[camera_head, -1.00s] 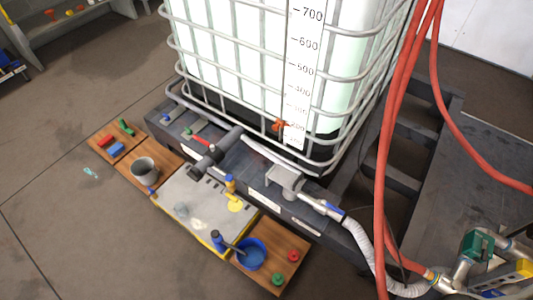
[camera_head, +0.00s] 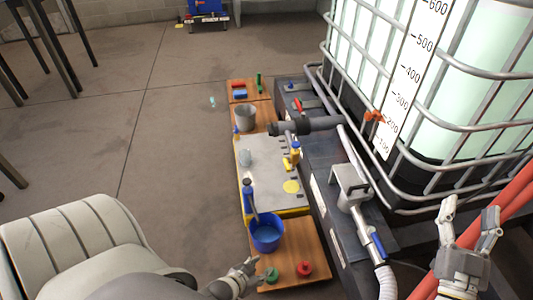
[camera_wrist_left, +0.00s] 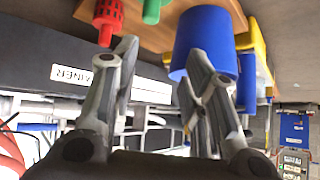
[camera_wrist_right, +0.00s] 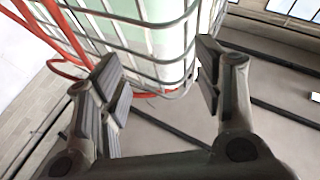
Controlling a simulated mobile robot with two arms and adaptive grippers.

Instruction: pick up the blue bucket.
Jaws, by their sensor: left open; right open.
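My left gripper (camera_head: 250,266) is just below the bucket in the head view, partly seen. In the left wrist view the bucket (camera_wrist_left: 203,38) is beyond the open fingers (camera_wrist_left: 160,70), nearer the right finger and partly covered by it. Nothing is between these fingers. I cannot tell whether the right finger touches the bucket. My right gripper (camera_head: 470,218) is open and empty at the right, by the red hoses.
A grey bucket (camera_head: 245,118) stands farther back. The caged tank (camera_head: 440,110) and its pipework bound the right side.

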